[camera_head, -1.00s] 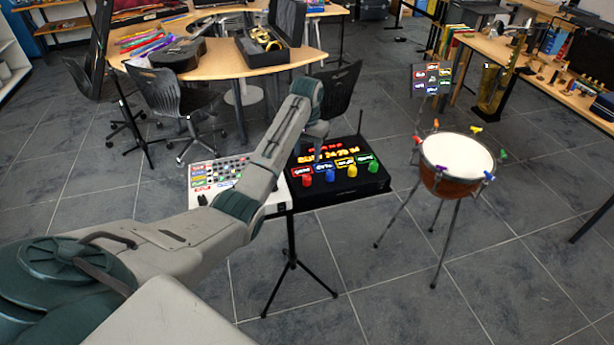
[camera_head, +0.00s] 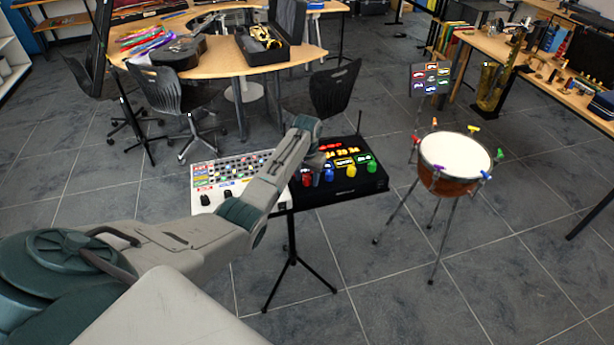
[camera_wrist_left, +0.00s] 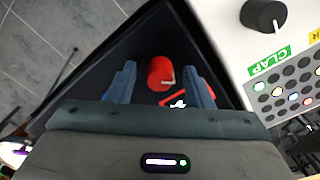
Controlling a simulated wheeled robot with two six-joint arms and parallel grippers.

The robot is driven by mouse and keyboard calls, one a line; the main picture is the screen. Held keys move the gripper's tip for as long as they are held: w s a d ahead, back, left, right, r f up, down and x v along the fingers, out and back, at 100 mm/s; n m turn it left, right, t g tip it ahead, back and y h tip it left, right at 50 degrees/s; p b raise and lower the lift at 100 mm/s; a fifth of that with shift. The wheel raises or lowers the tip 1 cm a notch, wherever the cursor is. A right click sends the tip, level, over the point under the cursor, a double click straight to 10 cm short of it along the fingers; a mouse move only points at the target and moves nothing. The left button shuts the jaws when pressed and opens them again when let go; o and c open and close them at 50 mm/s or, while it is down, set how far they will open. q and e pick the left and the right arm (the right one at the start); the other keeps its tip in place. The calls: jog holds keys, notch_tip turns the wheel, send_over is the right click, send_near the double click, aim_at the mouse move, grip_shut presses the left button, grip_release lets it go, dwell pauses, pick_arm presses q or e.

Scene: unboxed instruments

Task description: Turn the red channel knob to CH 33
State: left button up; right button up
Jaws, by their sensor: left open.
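The red channel knob (camera_wrist_left: 160,72) stands on the black receiver box (camera_head: 350,184), at the left end of a row with a blue, a yellow and a green knob. In the left wrist view the knob, with a pale pointer mark, lies between the two blue-grey fingers of my left gripper (camera_wrist_left: 162,85). The fingers are open, with a gap on each side of the knob. In the head view the red knob (camera_head: 307,180) shows just below my left gripper (camera_head: 314,166). The box's display is partly hidden by my arm, and I cannot read the red channel number.
A white drum machine (camera_head: 225,172) with black knobs sits directly left of the box, on the same stand (camera_head: 291,255). A kettle drum (camera_head: 455,160) stands to the right. A black chair (camera_head: 335,88) is behind the box.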

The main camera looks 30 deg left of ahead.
aim_at(307, 177)
pick_arm(q)
jog(key=c, duration=1)
jog(key=shift+r+n+p, duration=0.3)
jog(key=shift+n+p, duration=0.75)
jog(key=shift+n, duration=0.15)
jog(key=n, duration=0.1)
jog(key=n+p, duration=0.1)
jog(key=shift+f+n, duration=0.25)
jog(key=shift+n, duration=0.05)
jog(key=o, duration=1)
notch_tip(307, 177, up, 11)
jog(key=b, duration=0.3)
